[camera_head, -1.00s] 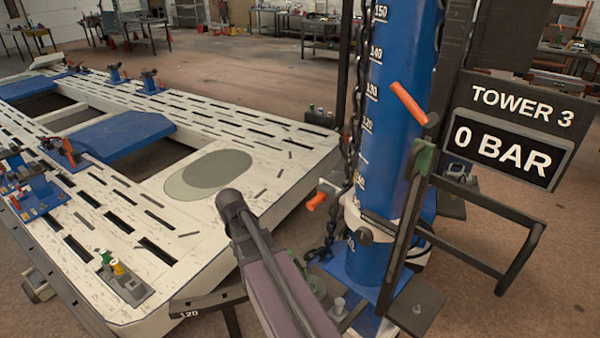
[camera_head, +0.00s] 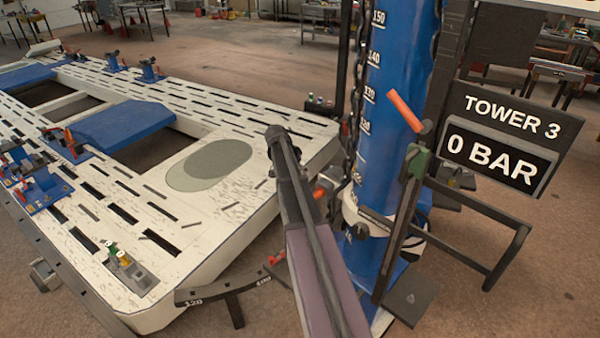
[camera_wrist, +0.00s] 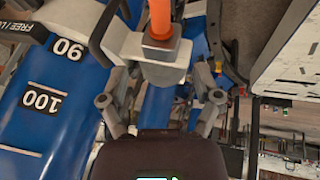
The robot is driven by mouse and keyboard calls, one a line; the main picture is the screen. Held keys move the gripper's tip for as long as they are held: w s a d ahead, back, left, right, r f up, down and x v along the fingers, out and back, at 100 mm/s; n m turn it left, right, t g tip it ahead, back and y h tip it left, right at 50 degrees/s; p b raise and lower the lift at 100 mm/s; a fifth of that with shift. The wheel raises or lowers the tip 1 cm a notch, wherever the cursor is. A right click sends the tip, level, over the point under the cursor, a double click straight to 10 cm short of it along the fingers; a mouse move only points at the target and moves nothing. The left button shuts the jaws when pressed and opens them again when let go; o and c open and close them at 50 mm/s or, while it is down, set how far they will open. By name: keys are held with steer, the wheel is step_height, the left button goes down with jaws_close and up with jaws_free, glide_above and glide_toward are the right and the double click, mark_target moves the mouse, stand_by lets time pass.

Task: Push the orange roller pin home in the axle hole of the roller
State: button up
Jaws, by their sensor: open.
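The orange roller pin (camera_wrist: 161,16) shows at the top of the wrist view, standing out of a grey block (camera_wrist: 160,48). I cannot tell how deep it sits, and the axle hole is hidden. In the head view an orange piece (camera_head: 319,192), likely the same pin, is mostly hidden behind my arm beside the blue tower. My gripper (camera_wrist: 162,88) is open, its two fingers spread to either side below the grey block in the wrist view. Nothing is between the fingertips that I can make out as held. In the head view my gripper is hidden.
The blue tower (camera_head: 385,70) with black chain stands close by. An orange-tipped lever (camera_head: 405,111) and a dark bracket frame (camera_head: 478,212) stick out on its right. The pale slotted bench (camera_head: 225,215) lies to the left. A "0 BAR" sign (camera_head: 495,160) hangs at right.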

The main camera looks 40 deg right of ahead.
steer(key=shift+f, duration=0.15)
steer(key=b, duration=0.5)
glide_toward(315, 193)
step_height(315, 193, down, 2)
steer(key=b+x, duration=0.3)
steer(key=x, duration=0.1)
steer(key=b+x, duration=0.4)
steer(key=x, duration=0.1)
steer(key=shift+s+d, duration=0.15)
steer(key=shift+d, duration=0.35)
jaws_close()
